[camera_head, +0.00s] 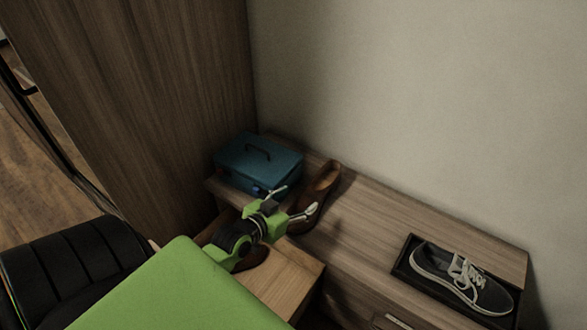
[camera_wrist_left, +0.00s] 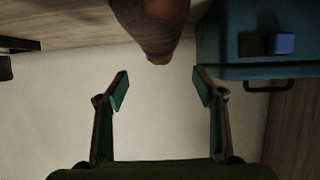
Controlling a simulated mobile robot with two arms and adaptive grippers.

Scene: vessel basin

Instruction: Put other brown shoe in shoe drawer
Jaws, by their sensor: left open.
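A brown shoe (camera_head: 326,180) stands on the wooden cabinet top, close to the wall and right of a blue case. It also shows at the top of the left wrist view (camera_wrist_left: 152,28). My left gripper (camera_head: 298,198) is open and empty just in front of this shoe, with its fingers (camera_wrist_left: 160,82) apart and pointing toward it. The drawer (camera_head: 290,285) below is pulled out. Another brown shoe (camera_head: 252,260) lies in it, partly hidden by my left arm. My right gripper is not in view.
The blue case (camera_head: 258,163) with a dark handle stands left of the shoe, close to my gripper. A dark sneaker (camera_head: 462,275) sits in a shallow black tray (camera_head: 402,262) at the right. The cabinet top (camera_head: 375,215) between shoe and tray is clear. A tall wooden panel (camera_head: 150,90) rises at left.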

